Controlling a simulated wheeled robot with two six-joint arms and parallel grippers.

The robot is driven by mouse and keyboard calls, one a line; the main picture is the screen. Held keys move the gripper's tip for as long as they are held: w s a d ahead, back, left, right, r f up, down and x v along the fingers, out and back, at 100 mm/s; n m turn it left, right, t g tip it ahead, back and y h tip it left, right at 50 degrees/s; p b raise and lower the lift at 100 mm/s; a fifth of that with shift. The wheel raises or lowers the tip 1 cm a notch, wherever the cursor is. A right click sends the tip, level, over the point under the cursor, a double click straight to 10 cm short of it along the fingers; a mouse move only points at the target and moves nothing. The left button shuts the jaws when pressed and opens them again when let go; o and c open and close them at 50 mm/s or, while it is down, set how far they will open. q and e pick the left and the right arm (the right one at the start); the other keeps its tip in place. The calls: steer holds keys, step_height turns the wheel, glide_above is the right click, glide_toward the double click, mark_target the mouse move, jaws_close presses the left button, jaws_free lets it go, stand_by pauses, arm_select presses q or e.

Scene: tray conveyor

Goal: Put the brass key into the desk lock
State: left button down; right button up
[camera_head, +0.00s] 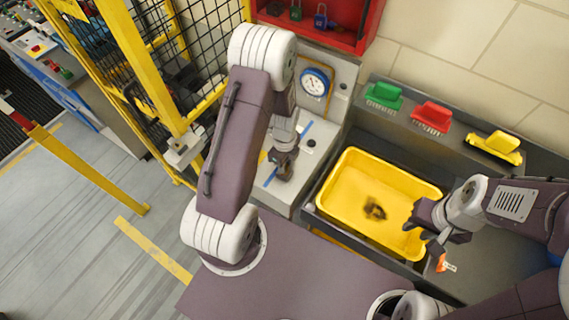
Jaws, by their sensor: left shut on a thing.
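My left gripper (284,172) points down low over the light grey desk panel (301,178), below the round gauge. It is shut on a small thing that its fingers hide. I cannot make out the brass key by shape or colour. The desk lock does not show clearly either; the gripper and wrist cover part of the panel. My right gripper (428,233) is at the right rim of the yellow tray (340,197). Its dark fingers look apart, with nothing seen between them.
A dark patch (375,209) lies in the yellow tray. Green (383,96), red (431,117) and yellow (495,147) brushes line the back ledge. A gauge (315,82) and red cabinet (345,42) stand behind the panel. A yellow-framed mesh fence (128,62) is close left of my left arm.

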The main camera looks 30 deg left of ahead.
arm_select(q)
steer(key=shift+f+b, duration=0.35)
steer(key=shift+f, duration=0.15)
steer(key=c, duration=1.3)
jaws_free()
steer(key=shift+r, duration=0.1)
steer(key=shift+w+r, duration=0.1)
steer(key=shift+r, duration=0.2)
step_height(320, 180, up, 8)
steer(key=shift+r+b, duration=0.2)
steer(key=shift+b, duration=0.65)
